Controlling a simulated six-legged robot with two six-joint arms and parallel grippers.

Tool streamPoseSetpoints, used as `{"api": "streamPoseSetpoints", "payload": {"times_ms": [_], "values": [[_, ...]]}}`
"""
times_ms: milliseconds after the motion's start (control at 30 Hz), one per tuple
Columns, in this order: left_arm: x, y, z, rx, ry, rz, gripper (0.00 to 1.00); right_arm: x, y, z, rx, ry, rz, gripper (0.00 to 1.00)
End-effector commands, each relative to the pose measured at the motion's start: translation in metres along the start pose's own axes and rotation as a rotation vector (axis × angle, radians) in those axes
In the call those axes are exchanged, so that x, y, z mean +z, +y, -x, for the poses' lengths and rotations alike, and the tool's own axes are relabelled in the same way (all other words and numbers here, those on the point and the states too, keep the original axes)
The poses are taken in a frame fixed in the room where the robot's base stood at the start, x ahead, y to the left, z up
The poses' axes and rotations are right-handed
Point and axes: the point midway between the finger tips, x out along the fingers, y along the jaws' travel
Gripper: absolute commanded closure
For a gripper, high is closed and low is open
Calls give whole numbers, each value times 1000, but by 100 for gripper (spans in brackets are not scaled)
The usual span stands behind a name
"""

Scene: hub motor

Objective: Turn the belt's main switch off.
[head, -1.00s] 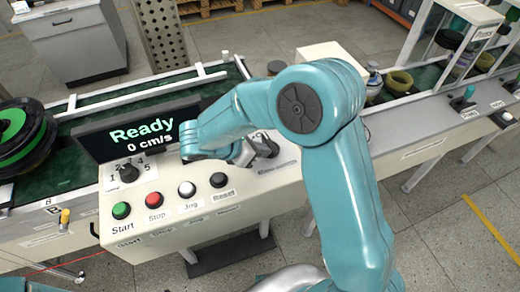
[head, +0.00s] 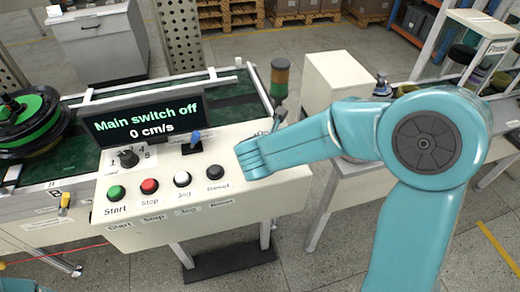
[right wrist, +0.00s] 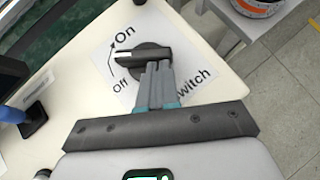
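The main switch is a black rotary knob (right wrist: 138,62) on a white label marked On, Off and Switch, in the right wrist view. The white mark on its bar is at the left end, by the Off/On arrow. My right gripper (right wrist: 158,68) has its grey fingers together at the knob's near edge; whether they touch it cannot be told. In the head view my right arm hides the gripper and the knob. The display (head: 145,120) on the control panel (head: 130,236) reads "Main switch off" and "0 cm/s". My left gripper is out of view.
The panel has green (head: 116,192), red (head: 149,186), white (head: 182,179) and black (head: 215,172) buttons, a speed dial (head: 128,158) and a blue-handled lever (head: 194,140). A stack light (head: 279,80) stands behind. A black-and-green reel (head: 30,125) is at left.

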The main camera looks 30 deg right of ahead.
Motion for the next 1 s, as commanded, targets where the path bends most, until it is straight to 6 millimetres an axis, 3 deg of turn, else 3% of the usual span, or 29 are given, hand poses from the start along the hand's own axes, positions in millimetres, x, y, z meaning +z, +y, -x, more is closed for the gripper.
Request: {"api": "streamPoseSetpoints", "payload": {"times_ms": [367,1000], "values": [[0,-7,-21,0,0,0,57,5,-13,-7,239,-2,220,100],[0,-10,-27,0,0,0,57,11,-21,-11,233,-1,215,100]]}}
